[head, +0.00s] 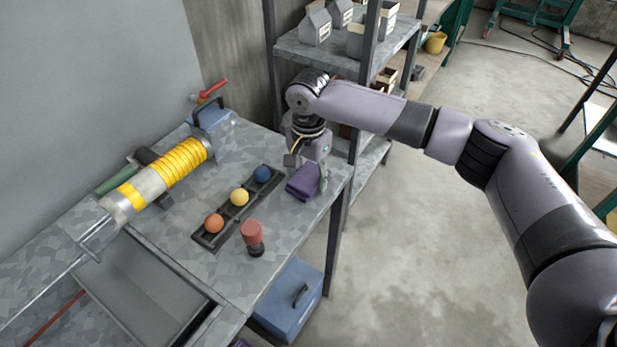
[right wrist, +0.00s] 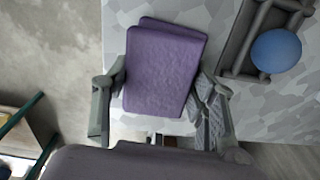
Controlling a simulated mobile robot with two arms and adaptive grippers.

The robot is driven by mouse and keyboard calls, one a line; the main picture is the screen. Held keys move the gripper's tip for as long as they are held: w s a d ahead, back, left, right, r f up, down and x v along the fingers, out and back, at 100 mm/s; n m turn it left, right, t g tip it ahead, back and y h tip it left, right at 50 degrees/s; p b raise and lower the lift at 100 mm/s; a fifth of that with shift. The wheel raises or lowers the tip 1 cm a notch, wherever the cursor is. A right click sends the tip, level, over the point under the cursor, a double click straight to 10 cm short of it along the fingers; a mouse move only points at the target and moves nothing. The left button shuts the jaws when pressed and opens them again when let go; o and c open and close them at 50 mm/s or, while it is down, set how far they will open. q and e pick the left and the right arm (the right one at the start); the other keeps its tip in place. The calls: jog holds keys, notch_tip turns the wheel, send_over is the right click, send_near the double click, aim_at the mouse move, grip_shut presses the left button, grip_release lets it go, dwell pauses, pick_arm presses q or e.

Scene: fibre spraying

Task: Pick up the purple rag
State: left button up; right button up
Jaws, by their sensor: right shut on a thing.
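The purple rag (head: 303,187) is a folded cloth at the right edge of the grey workbench in the head view. In the right wrist view the rag (right wrist: 163,68) lies between the two fingers. My right gripper (head: 318,180) reaches down over it from above, and in the wrist view the gripper (right wrist: 158,100) is shut on the rag, a finger on each side. Whether the rag touches the bench or is slightly above it, I cannot tell. My left gripper is out of view.
A black holder (head: 222,227) with orange, yellow and blue balls lies left of the rag. A red-topped cylinder (head: 252,236) stands in front. A yellow-banded spray tool (head: 165,178) lies at the left. A shelf (head: 350,58) stands close behind my right arm. A blue box (head: 290,300) sits below.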

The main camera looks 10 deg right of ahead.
aim_at(308, 175)
jog(key=shift+r, duration=0.1)
notch_tip(308, 175, up, 20)
dwell(0.5)
